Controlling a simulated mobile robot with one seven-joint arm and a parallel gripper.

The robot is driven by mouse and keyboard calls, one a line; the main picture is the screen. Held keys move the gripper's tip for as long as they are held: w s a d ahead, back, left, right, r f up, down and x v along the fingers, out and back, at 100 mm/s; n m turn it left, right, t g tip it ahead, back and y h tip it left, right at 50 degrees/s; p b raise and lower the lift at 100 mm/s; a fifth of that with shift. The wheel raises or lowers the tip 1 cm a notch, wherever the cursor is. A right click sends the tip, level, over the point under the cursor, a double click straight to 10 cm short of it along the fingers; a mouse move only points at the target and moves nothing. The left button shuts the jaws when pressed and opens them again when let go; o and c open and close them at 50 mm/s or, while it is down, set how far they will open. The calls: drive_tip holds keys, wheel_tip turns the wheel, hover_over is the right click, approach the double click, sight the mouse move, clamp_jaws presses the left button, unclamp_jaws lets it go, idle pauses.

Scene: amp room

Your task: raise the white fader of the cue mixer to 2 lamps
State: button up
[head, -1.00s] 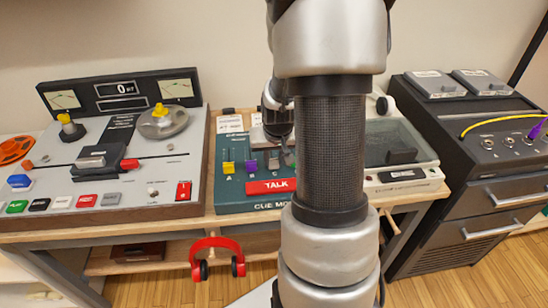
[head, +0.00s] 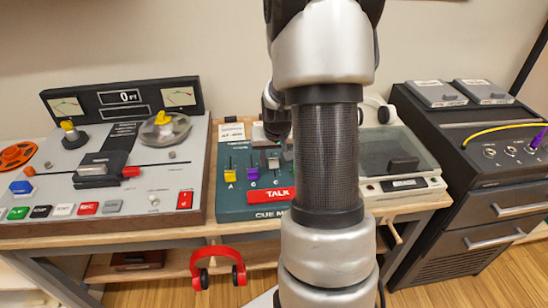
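The teal cue mixer (head: 236,210) stands on the wooden bench, left of my arm, with a red TALK button (head: 268,196) at its front. A yellow fader (head: 230,176) and a purple fader (head: 252,174) stand low in their slots. A pale grey-white fader cap (head: 273,163) stands slightly higher to their right, partly beside my arm. My gripper (head: 276,134) is a dark shape over the back of the mixer, mostly hidden behind my forearm. Its fingertips and any contact with the cap cannot be made out. The mixer's right part and any lit lamps are hidden.
A tape machine (head: 215,150) stands close on the mixer's left. A glass-lidded unit (head: 425,185) is on its right, with white headphones (head: 383,113) behind. Red headphones (head: 217,253) hang at the bench front. A black rack (head: 470,170) stands at far right.

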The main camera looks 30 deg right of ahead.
drive_tip(key=p+v, duration=0.3)
drive_tip(key=v, duration=1.4)
drive_tip(key=shift+r, duration=0.2)
drive_tip(key=shift+s, duration=0.2)
